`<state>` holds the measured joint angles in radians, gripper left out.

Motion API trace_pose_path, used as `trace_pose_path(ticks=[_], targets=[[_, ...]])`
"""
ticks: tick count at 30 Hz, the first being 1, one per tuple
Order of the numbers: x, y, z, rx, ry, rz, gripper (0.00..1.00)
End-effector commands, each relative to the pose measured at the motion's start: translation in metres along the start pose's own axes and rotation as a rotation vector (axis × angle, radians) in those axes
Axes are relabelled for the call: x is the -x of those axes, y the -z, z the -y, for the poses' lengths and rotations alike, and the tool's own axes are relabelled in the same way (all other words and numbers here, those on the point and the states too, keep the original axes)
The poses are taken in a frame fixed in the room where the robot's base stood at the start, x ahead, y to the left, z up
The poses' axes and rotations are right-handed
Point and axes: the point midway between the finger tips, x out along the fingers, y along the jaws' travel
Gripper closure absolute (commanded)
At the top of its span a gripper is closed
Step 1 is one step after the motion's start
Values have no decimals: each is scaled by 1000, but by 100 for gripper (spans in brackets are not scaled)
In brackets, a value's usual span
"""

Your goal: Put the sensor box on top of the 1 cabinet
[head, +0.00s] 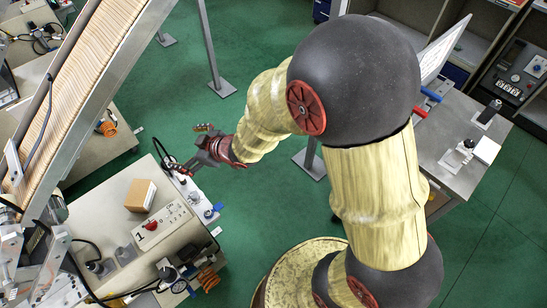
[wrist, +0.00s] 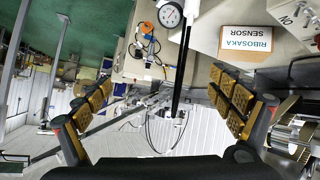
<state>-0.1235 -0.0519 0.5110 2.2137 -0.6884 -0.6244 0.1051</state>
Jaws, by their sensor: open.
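The sensor box (head: 141,194) is a small brown cardboard box on the beige top of the cabinet marked 1 (head: 105,212), at the left of the head view. It stands beside the sloping panel (head: 168,226) that carries the "1" and a red button. In the wrist view the sensor box (wrist: 247,39) shows a white label reading "RIBOSAKA SENSOR", at the upper right. My gripper (head: 190,152) is open and empty, up and to the right of the box, apart from it. Its two padded fingers (wrist: 162,88) spread wide in the wrist view, with the box beyond the right finger.
A slanted roller conveyor (head: 75,85) rises at the upper left. A round gauge (wrist: 169,14) and a dark pole stand between my fingers in the wrist view. Cables and fittings crowd the cabinet's lower end. A grey metal table (head: 455,135) is at right; green floor lies between.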

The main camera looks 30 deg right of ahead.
Motion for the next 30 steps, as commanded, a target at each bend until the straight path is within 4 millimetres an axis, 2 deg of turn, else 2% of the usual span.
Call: trace_pose_path(ticks=[1,3,5,6,8,9,11,12,15,18,21,24,30], targets=[[24,11,-27,-13,-80,39,7],[58,15,-58,-53,-179,115,7],[92,16,-77,-100,-254,175,7],[115,17,-87,-137,-297,214,7],[152,15,-94,-198,-349,271,7],[177,12,-95,-242,-377,307,7],[214,8,-91,-314,-407,358,7],[237,5,-84,-363,-417,390,7],[288,-3,-59,-475,-418,457,7],[325,-10,-30,-561,-393,507,7],[348,-15,-5,-617,-364,540,7],[359,-17,8,-644,-345,559,7],[362,-19,13,-652,-337,568,7]])
